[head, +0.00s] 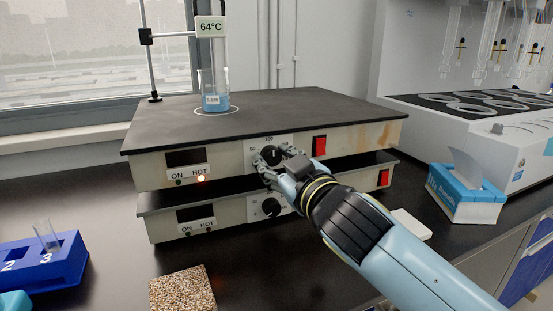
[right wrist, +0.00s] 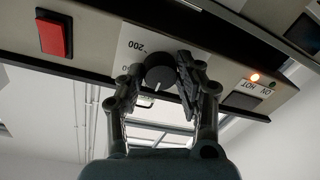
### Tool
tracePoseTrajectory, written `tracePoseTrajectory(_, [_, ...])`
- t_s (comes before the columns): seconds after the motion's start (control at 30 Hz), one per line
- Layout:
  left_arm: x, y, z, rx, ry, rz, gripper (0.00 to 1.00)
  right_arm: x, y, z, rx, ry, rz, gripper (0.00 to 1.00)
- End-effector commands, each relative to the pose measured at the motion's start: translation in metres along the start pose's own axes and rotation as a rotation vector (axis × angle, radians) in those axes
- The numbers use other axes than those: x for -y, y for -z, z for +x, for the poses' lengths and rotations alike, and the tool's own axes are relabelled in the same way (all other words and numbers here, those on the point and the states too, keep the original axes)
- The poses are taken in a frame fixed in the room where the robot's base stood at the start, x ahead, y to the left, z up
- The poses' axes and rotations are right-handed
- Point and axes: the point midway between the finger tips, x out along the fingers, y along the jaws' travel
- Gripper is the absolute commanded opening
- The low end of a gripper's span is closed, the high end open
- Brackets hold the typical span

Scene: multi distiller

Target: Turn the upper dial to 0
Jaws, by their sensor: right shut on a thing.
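The upper dial (head: 269,155) is a black knob on the front of the upper hot plate (head: 215,170). It also shows in the right wrist view (right wrist: 159,72), where its white mark points towards the picture's bottom, and a 200 is printed above left of it. My right gripper (head: 275,164) is shut on the upper dial, one finger on each side of it, as the right wrist view (right wrist: 158,76) shows. The fingers partly cover the dial's scale in both views. My left gripper is not in view.
A beaker of blue liquid (head: 213,100) stands on the plate under a 64°C display (head: 210,27). The orange HOT lamp (head: 201,178) is lit. The lower dial (head: 271,207) sits just below. A blue tissue box (head: 466,193) stands right, a blue tube rack (head: 42,270) left.

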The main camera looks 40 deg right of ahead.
Motion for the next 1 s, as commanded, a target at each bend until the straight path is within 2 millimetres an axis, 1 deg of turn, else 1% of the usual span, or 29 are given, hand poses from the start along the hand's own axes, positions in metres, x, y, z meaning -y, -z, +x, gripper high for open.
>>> tracePoseTrajectory(0.27, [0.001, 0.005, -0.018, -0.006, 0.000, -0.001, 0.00, -0.001, 0.003, 0.000, 0.012, 0.005, -0.167, 0.03])
tracePoseTrajectory(0.6, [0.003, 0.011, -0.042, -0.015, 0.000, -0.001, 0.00, -0.001, 0.004, 0.000, 0.033, 0.013, -0.485, 0.03])
tracePoseTrajectory(1.0, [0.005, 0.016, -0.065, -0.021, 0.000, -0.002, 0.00, -0.001, 0.003, 0.000, 0.056, 0.023, -0.864, 0.03])
